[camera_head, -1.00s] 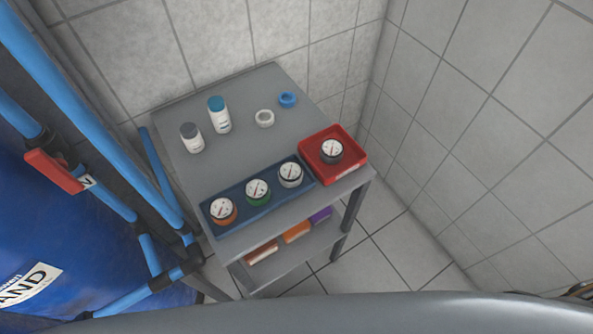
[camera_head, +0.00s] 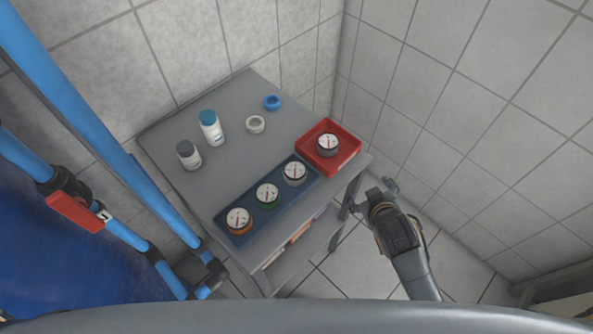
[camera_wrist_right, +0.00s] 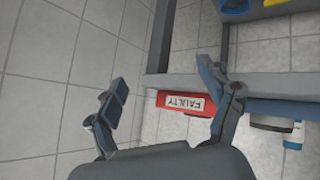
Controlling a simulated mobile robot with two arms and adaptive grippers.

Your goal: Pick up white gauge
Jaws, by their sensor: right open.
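The white gauge (camera_head: 294,173) has a white dial and a pale ring. It sits upright at the right end of the blue tray (camera_head: 243,192) on the grey cart, next to the green gauge (camera_head: 267,195) and the orange gauge (camera_head: 238,220). My right gripper (camera_head: 374,193) is empty beside the cart's right edge, to the right of the white gauge and apart from it. In the right wrist view its fingers (camera_wrist_right: 163,88) are spread wide with nothing between them. The white gauge cannot be made out in that view. My left gripper is not in view.
A red tray (camera_head: 353,157) labelled FAULTY holds a dark gauge (camera_head: 328,144). Two bottles (camera_head: 211,128), a white ring (camera_head: 255,124) and a blue ring (camera_head: 272,102) stand on the cart top (camera_head: 240,155). Blue pipes (camera_head: 110,145) run at left; tiled walls close the back and right.

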